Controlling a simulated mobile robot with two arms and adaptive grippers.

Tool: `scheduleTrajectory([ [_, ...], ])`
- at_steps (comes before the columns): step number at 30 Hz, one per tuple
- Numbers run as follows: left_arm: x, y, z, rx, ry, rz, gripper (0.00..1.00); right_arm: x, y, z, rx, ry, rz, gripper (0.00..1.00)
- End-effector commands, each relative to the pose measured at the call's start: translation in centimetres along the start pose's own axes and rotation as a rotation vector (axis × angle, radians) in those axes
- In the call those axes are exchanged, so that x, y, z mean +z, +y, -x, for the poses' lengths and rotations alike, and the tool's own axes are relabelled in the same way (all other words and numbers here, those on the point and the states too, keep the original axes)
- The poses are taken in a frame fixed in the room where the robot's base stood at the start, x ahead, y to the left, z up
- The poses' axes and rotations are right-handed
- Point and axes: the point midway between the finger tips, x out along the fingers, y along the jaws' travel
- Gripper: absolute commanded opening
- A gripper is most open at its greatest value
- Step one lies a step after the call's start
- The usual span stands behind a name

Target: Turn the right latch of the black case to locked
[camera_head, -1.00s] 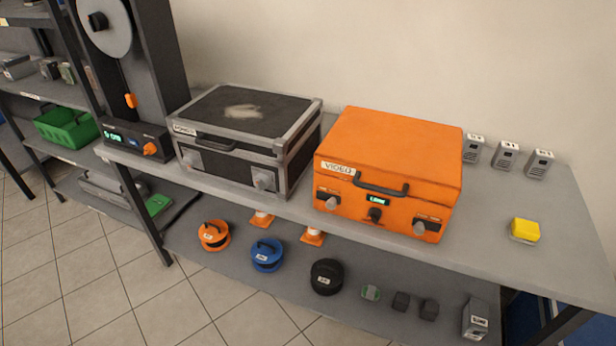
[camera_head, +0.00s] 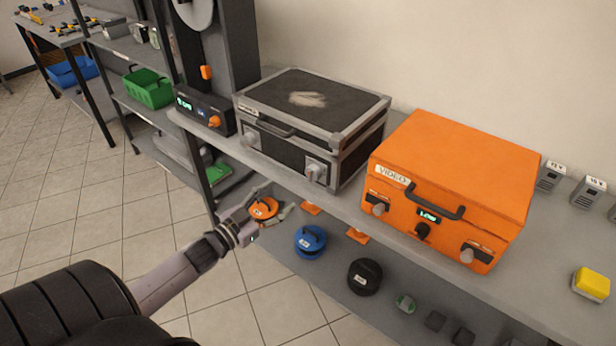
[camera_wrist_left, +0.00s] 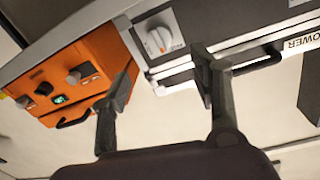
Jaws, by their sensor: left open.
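The black case (camera_head: 300,108) with grey metal edges stands closed on the table, with a dark handle on its front. Its right latch (camera_head: 315,172) is a pale knob on the front's right side; the left latch (camera_head: 252,138) is at the other end. In the left wrist view, which looks upside down, the right latch (camera_wrist_left: 158,40) shows a white knob with an orange mark. My left gripper (camera_head: 277,200) is open and empty, in front of and below the right latch, apart from it. Its two fingers (camera_wrist_left: 162,78) also show in the wrist view. My right gripper is not in view.
An orange case (camera_head: 450,180) labelled VIDEO stands to the right of the black case. A device with an orange knob (camera_head: 205,112) is at the left. The lower shelf holds orange, blue and black reels (camera_head: 365,276).

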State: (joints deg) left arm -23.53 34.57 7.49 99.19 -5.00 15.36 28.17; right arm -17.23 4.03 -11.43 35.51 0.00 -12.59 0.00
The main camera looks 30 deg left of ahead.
Motion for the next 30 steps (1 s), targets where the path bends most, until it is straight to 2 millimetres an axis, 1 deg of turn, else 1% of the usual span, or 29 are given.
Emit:
scheduleTrajectory([
  [1,-0.2,-0.1,-1.2,-0.001,0.004,-0.001,0.56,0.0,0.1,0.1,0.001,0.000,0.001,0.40],
  [9,-0.1,-0.1,-6.5,-0.002,0.001,0.000,0.56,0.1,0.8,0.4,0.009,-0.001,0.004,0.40],
  [15,0.0,-0.1,-9.6,-0.002,0.000,0.001,0.56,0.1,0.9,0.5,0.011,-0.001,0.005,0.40],
  [21,0.1,0.0,-11.0,-0.001,-0.001,0.002,0.56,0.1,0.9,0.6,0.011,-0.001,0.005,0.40],
  [30,0.1,0.0,-11.2,-0.001,-0.002,0.001,0.56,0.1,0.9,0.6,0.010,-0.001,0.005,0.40],
])
